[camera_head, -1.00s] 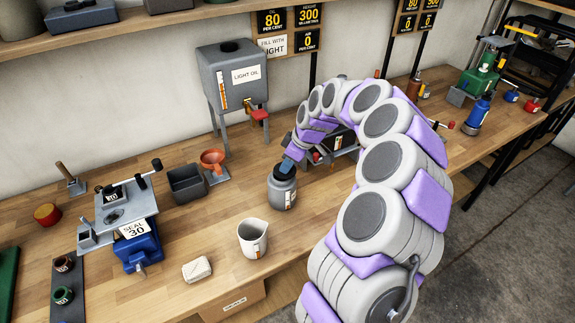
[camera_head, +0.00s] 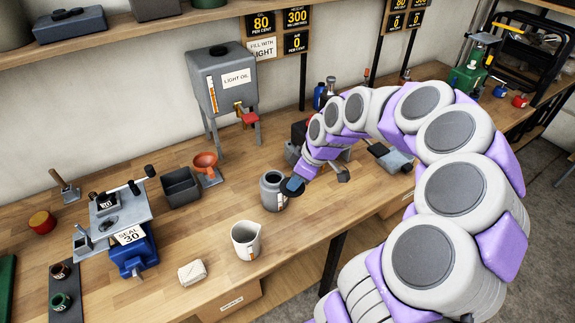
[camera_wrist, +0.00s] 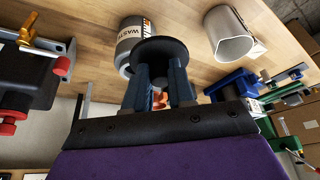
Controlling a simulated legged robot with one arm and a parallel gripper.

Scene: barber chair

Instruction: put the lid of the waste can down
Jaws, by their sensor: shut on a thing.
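The waste can (camera_head: 271,194) is a small grey can that stands upright on the bench, with its mouth uncovered. Its label also shows in the wrist view (camera_wrist: 130,47). The lid (camera_head: 291,190) is a dark round disc, off the mouth and tilted at the can's right side. In the wrist view the lid (camera_wrist: 160,52) overlaps the can; whether they touch I cannot tell. My gripper (camera_head: 295,183) is shut on the lid.
A grey bin (camera_head: 181,187), orange funnel (camera_head: 206,162) and light oil tank (camera_head: 222,80) are behind to the left. Bare bench lies right of the jug.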

